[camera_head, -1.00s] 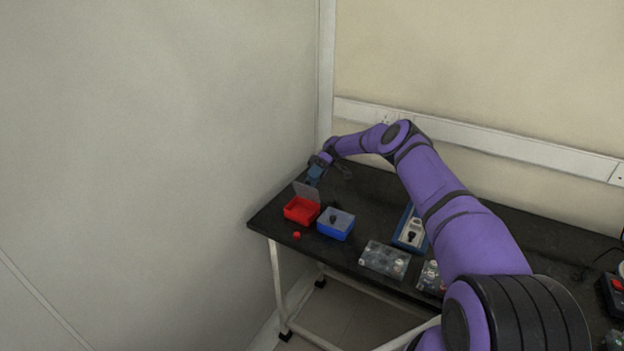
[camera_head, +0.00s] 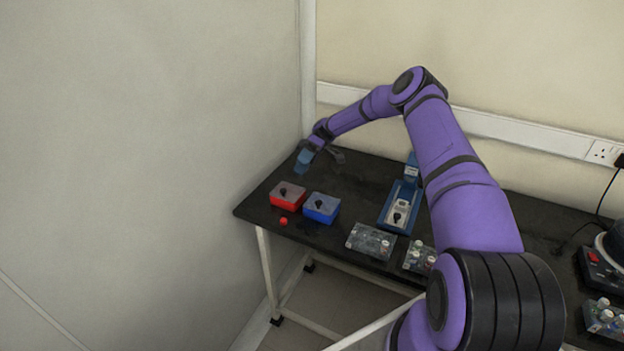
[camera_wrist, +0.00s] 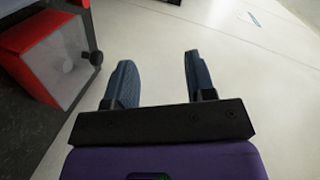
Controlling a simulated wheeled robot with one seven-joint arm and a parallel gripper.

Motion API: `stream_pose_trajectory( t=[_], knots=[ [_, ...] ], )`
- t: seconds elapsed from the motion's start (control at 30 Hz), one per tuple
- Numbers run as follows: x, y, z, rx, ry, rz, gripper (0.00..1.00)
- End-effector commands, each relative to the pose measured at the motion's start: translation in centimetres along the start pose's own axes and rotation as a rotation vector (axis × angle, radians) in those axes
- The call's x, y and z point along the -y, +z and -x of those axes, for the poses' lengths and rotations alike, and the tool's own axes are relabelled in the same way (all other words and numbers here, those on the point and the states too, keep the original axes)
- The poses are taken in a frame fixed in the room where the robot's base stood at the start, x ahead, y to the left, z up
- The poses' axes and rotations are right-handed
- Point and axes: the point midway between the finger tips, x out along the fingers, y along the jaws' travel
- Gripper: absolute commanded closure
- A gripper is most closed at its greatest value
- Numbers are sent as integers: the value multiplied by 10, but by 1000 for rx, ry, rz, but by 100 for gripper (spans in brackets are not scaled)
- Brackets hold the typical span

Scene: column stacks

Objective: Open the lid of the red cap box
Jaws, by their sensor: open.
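The red cap box (camera_head: 287,202) stands at the left end of the black table. Its clear grey lid (camera_head: 291,190) with a black knob lies down over the box. The box also shows at the upper left of the wrist view (camera_wrist: 18,38), with the lid (camera_wrist: 57,66) and knob. My gripper (camera_head: 303,161) is behind the box, above the table's back left part. In the wrist view my gripper (camera_wrist: 160,75) is open and empty, its two blue fingers apart and to the right of the box, not touching it.
A blue box (camera_head: 322,212) with a similar lid stands just right of the red one. A small red cap (camera_head: 284,221) lies in front. A blue device (camera_head: 398,212) and clear trays (camera_head: 371,240) are further right. A wall is close on the left.

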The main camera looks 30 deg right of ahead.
Motion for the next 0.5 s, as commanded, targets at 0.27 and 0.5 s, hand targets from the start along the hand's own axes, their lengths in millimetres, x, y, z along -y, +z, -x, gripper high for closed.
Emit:
stream_pose_trajectory(
  t=[0.27, 0.5],
  knots=[
    [22, 25, -28, 1, -1, -2, 50],
    [39, 45, -51, 0, -1, -2, 50]
  ],
)
